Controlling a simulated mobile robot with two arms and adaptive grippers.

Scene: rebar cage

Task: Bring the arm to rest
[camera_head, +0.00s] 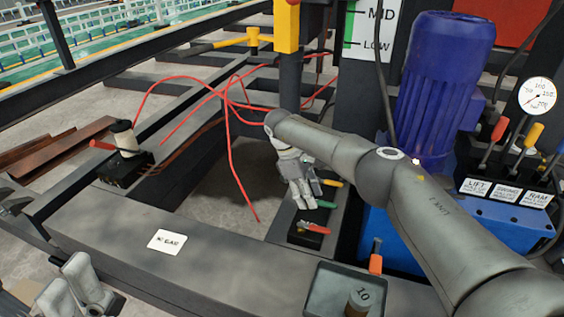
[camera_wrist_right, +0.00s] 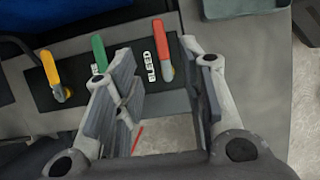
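My right arm reaches in from the lower right in the head view, and its gripper (camera_head: 303,192) hangs over a black valve block. In the right wrist view this gripper (camera_wrist_right: 165,100) is open, with nothing between its fingers. A yellow lever (camera_wrist_right: 50,72), a green lever (camera_wrist_right: 99,52) and a red lever (camera_wrist_right: 162,48) stand just beyond the fingers, and the left finger overlaps the green lever's lower part. I cannot tell whether it touches. My left gripper (camera_head: 76,287) shows at the lower left of the head view, its fingers apart and empty.
Red wires (camera_head: 228,110) spread over the gap in the dark frame. A blue motor (camera_head: 440,85) and a lever panel (camera_head: 505,185) stand at the right. A tray (camera_head: 325,290) with a weight marked 10 (camera_head: 360,302) lies in front.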

